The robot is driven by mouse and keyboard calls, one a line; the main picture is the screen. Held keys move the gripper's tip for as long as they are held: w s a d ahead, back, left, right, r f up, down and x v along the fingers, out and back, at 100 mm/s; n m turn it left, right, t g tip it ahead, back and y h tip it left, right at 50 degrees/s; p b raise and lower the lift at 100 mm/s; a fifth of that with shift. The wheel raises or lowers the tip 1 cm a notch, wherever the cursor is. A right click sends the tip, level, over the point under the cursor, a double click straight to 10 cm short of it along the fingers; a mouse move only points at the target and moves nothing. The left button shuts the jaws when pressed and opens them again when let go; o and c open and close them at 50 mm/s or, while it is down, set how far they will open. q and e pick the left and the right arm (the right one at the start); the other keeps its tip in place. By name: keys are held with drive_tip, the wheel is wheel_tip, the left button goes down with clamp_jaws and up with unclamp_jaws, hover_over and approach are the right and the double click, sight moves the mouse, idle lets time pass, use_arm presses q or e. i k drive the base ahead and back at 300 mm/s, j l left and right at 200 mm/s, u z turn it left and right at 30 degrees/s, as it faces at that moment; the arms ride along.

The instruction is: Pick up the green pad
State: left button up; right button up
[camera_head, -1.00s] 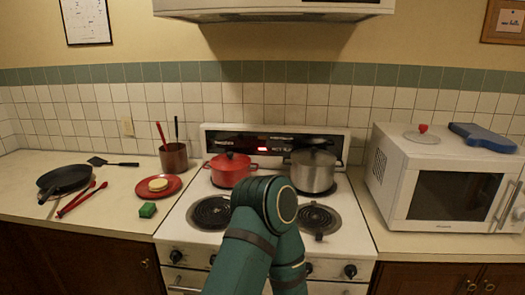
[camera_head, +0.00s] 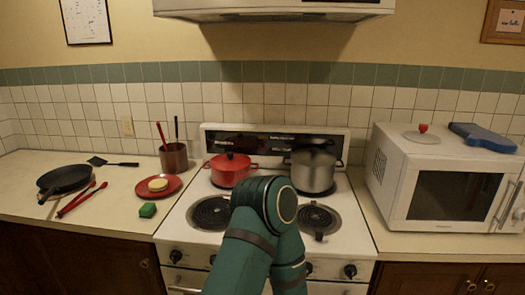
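The green pad (camera_head: 148,210) is a small block on the left counter, close to the counter's front edge and just in front of the red plate (camera_head: 171,188). One of my arms, dark green, rises from the bottom middle of the picture in front of the stove. Only its links and a bent joint show. Neither gripper is in view, and nothing touches the pad.
A round yellowish item (camera_head: 158,184) lies on the plate. A black pan (camera_head: 66,179), red tongs (camera_head: 80,201), a black spatula (camera_head: 112,163) and a utensil holder (camera_head: 174,158) stand nearby. The stove holds a red pot (camera_head: 229,170) and a steel pot (camera_head: 313,172). A microwave (camera_head: 445,185) stands right.

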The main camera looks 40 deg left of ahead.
sight(148, 210)
drive_tip(key=k+u, duration=0.15)
drive_tip(key=u, duration=1.95)
